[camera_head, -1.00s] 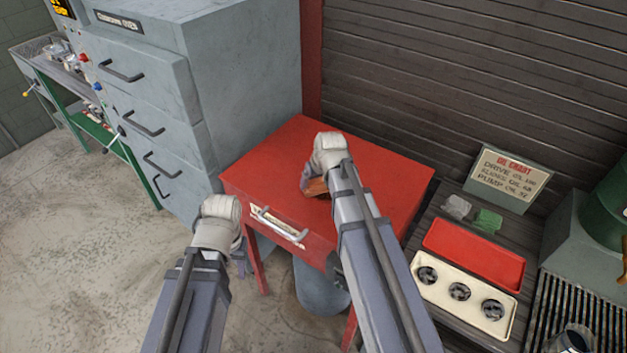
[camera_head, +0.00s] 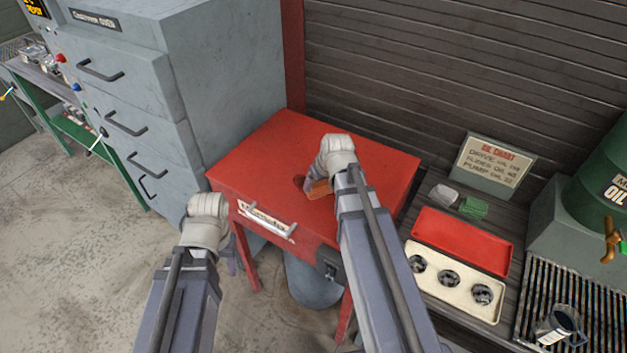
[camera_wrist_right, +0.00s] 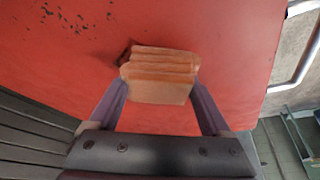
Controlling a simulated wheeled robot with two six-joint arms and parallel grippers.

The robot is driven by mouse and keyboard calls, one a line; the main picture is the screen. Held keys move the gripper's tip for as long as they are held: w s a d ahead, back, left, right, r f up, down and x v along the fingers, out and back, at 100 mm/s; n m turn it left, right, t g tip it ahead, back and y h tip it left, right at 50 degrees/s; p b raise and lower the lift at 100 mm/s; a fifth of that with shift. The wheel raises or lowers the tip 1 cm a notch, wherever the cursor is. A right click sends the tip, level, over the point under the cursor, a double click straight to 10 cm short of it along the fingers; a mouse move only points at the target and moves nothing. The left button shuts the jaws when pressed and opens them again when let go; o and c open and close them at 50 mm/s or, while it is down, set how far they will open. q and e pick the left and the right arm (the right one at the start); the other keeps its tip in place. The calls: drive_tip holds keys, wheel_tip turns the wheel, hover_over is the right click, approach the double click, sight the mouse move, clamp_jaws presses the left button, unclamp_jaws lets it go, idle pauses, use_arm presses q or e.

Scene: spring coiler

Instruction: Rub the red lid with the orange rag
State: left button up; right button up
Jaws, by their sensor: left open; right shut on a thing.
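The red lid (camera_head: 270,150) is the flat top of a red cabinet with a silver handle (camera_head: 266,222) on its front. It fills most of the right wrist view (camera_wrist_right: 230,40). My right gripper (camera_head: 318,180) is over the middle of the lid, shut on a folded orange rag (camera_head: 320,190). In the right wrist view the rag (camera_wrist_right: 158,88) sits between both fingers, at the lid's surface; contact is hard to tell. A dark smudge (camera_head: 298,182) shows on the lid beside the rag. My left gripper (camera_head: 232,262) is open and empty, low in front of the cabinet's left side.
A tall grey drawer cabinet (camera_head: 225,70) stands close to the lid's left. On the right bench are a red tray (camera_head: 465,240), a cream tray (camera_head: 440,290) with round parts, a green cloth (camera_head: 473,208) and an oil chart sign (camera_head: 495,165).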

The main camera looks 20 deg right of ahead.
sight(331, 195)
drive_tip(key=shift+s+d, duration=0.35)
drive_tip(key=shift+s, duration=0.15)
drive_tip(key=shift+s+d+f, duration=0.1)
drive_tip(key=shift+s+d, duration=0.45)
drive_tip(key=shift+s, duration=0.2)
drive_tip(key=shift+s+d, duration=0.5)
drive_tip(key=shift+s, duration=0.2)
drive_tip(key=shift+w+d, duration=0.5)
drive_tip(key=shift+d, duration=0.25)
drive_tip(key=shift+w+a, duration=0.1)
drive_tip(key=shift+w+a+r, duration=0.2)
drive_tip(key=shift+w+a, duration=0.9)
drive_tip(key=shift+w, duration=0.3)
drive_tip(key=shift+w+a, duration=0.1)
